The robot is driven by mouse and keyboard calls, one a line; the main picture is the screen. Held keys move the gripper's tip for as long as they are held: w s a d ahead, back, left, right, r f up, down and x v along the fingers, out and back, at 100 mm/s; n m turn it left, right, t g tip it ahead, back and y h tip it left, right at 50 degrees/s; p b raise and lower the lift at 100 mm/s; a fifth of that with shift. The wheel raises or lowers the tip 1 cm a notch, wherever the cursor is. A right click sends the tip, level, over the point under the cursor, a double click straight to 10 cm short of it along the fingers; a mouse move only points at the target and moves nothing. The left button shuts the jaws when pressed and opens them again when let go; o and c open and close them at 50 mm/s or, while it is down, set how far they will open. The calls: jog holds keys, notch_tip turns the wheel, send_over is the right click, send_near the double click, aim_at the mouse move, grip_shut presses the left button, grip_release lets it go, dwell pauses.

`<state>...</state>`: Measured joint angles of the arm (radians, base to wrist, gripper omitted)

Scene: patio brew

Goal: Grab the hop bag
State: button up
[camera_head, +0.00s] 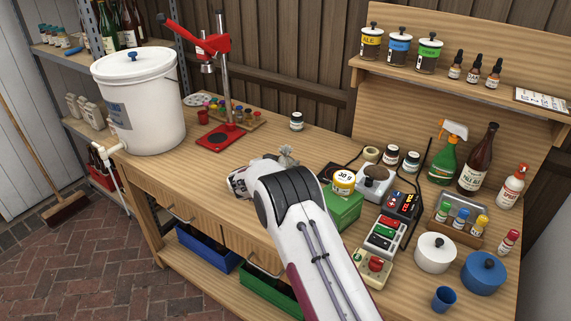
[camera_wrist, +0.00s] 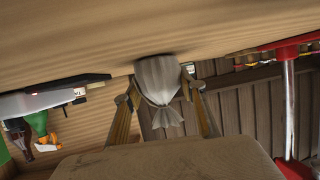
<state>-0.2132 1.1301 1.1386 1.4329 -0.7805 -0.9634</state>
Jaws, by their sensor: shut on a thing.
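The hop bag (camera_wrist: 158,78) is a pale grey cloth bag tied at the neck. In the wrist view, which looks upside down, it sits between the two fingers of my gripper (camera_wrist: 160,93), which is shut on it. Its tied tuft also shows in the head view (camera_head: 287,155), just beyond my arm. The rest of the bag and my fingertips are hidden behind my arm there. The bag's base is close to the wooden bench top (camera_head: 262,143); I cannot tell whether it touches.
A white bucket (camera_head: 138,105) and a red bottle capper (camera_head: 226,90) stand at left. A small jar (camera_head: 296,121) stands behind. To the right are a green box (camera_head: 343,211), a scale (camera_head: 374,184), bottles and pots. The bench between capper and jar is mostly clear.

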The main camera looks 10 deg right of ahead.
aim_at(285, 150)
jog(key=shift+r, duration=5)
